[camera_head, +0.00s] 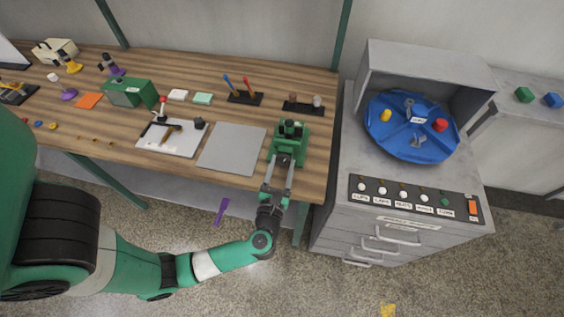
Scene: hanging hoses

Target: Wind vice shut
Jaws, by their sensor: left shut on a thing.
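The green vice (289,146) sits at the front right edge of the wooden workbench, with dark jaws on top. My left arm comes in from the left and reaches up to the vice's front. My left gripper (277,178) is shut at the vice's front, on what seems to be its handle; the handle is mostly hidden by the fingers. Whether the vice jaws touch each other is too small to tell. My right gripper is not in view.
On the workbench (318,110) a grey mat (231,148) lies left of the vice. A white board (170,138) and a green box (130,93) stand further left. A grey cabinet (350,230) with a blue turntable (385,140) stands right, across a narrow gap.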

